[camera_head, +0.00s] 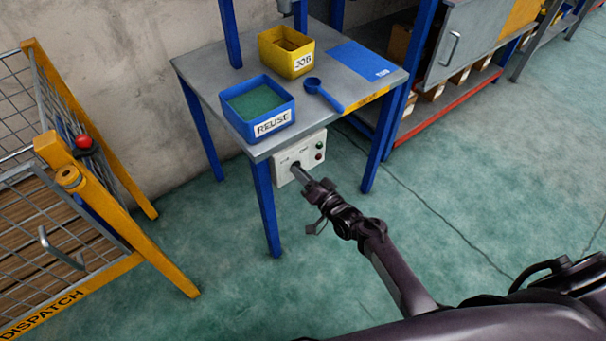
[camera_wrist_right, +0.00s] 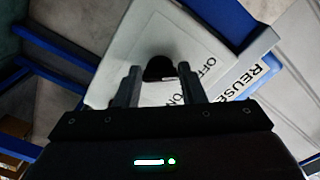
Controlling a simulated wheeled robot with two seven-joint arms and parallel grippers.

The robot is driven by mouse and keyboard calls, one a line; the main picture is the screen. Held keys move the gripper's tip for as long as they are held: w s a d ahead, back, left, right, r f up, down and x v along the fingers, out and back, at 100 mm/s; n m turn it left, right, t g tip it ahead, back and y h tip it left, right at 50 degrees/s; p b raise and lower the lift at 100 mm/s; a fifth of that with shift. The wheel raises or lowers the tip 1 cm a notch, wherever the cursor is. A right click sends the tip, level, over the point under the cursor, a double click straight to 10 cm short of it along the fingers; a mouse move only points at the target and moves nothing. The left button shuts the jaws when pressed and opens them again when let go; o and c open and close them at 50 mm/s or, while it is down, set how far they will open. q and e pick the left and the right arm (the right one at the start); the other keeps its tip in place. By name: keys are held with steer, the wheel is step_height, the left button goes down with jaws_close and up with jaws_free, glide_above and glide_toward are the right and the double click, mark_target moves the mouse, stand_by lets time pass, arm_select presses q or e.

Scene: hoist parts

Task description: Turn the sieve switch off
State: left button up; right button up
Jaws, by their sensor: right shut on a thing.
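The white switch box (camera_head: 309,159) is mounted under the front edge of the grey table. In the right wrist view its face (camera_wrist_right: 197,45) carries the words OFF and ON beside a round black switch knob (camera_wrist_right: 159,68). My right gripper (camera_head: 297,167) reaches the left part of the box. Its two fingers stand on either side of the knob and are shut on it. The knob is mostly hidden by the gripper in the head view, and which word it points to cannot be told. My left gripper is out of view.
On the table (camera_head: 205,75) stand a blue REUSE bin (camera_head: 271,126), a yellow JOB bin (camera_head: 299,64) and a blue scoop (camera_head: 325,95). A yellow-framed DISPATCH cage (camera_head: 124,246) with a red button (camera_head: 84,141) stands left.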

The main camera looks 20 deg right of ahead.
stand_by(0.3)
steer(key=o, duration=1)
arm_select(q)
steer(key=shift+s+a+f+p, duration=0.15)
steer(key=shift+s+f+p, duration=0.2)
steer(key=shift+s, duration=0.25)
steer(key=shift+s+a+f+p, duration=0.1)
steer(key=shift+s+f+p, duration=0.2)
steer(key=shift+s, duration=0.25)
arm_select(e)
steer(key=v, duration=0.8)
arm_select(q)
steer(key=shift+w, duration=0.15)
